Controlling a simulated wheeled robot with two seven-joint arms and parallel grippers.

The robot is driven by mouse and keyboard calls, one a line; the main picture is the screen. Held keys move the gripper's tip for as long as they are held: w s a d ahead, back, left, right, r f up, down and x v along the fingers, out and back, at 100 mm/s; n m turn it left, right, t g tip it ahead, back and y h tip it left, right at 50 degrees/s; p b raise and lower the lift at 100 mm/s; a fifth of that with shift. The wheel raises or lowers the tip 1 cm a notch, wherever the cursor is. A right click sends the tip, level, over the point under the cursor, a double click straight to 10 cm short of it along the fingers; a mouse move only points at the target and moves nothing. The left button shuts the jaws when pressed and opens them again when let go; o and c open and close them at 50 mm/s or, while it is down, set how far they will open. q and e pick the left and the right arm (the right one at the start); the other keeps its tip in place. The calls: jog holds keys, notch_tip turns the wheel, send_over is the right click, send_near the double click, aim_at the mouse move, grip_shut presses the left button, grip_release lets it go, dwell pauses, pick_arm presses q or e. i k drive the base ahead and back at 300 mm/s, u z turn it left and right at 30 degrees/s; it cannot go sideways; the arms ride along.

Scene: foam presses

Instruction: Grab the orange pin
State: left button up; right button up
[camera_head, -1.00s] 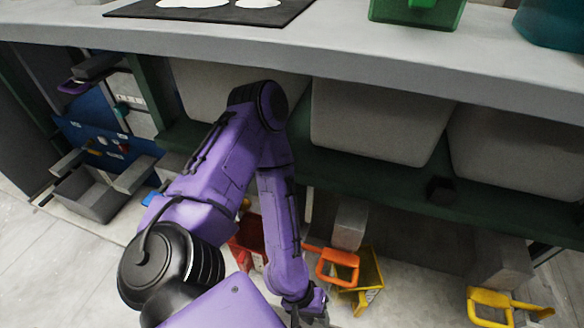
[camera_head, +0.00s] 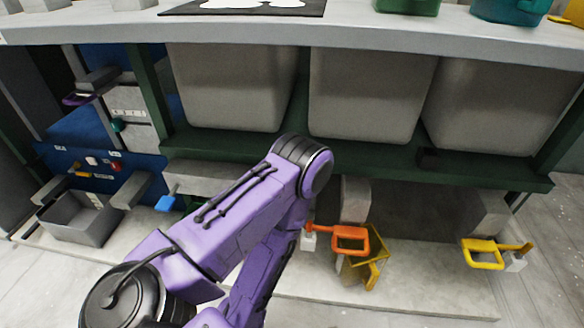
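The orange pin (camera_head: 350,239) has a loop handle and a short bar pointing left to a small pale block (camera_head: 309,239). It sits low under the bench, in front of a grey block. My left arm comes in from the lower left and bends at the elbow left of the pin. Its forearm runs down out of the bottom edge, so my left gripper is out of view. My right gripper is not in view.
A similar yellow pin (camera_head: 483,253) is at the right. A grey tray (camera_head: 82,222) is at the left. The bench top (camera_head: 350,38) and large grey bins (camera_head: 370,95) overhang the area.

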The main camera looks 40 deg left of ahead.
aim_at(367, 96)
jog(key=u, duration=1.1)
jog(key=i, duration=0.5)
jog(key=u, duration=0.3)
jog(key=k, duration=0.9)
jog(key=z, duration=0.8)
jog(key=k, duration=0.5)
jog(key=z, duration=0.55)
